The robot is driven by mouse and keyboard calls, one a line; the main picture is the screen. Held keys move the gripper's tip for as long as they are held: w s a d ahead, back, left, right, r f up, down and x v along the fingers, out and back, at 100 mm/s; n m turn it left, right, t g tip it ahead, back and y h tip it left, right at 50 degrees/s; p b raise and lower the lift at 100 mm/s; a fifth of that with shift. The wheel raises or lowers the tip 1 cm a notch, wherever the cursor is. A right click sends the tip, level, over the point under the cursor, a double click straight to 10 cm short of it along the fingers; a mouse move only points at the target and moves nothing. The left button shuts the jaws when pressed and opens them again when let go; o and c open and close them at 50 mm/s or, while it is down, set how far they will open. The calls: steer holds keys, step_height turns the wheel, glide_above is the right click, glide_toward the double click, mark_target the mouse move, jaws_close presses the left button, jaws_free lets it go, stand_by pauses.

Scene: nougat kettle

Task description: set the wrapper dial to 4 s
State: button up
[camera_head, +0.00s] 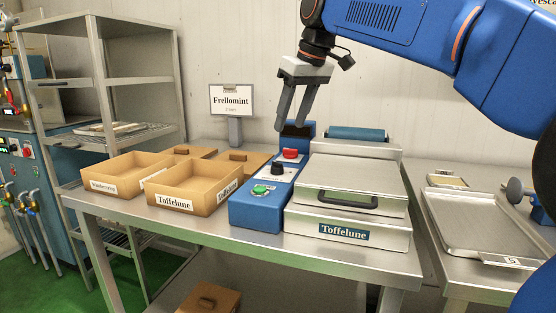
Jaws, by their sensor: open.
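The wrapper (352,208) is a steel machine with a closed lid, a black handle and a blue "Toffelune" label, on the steel table. A blue control box (255,214) stands along its left side. On the box, a black dial (278,169) sits between a red button (290,154) at the back and a green button (260,189) at the front. The dial's markings are too small to read. My gripper (293,128) is open and empty, pointing down above the back of the control box, apart from the dial. The dial is in plain view.
Open cardboard boxes (195,200) stand on the table left of the control box. A "Frellomint" sign (231,100) stands behind them. A metal tray (478,222) lies on the right table. A shelf rack (93,60) stands at the left.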

mark_target(277, 167)
steer(key=x, duration=1.3)
steer(key=shift+w+f, duration=0.1)
steer(key=shift+f, duration=0.05)
steer(key=c, duration=1)
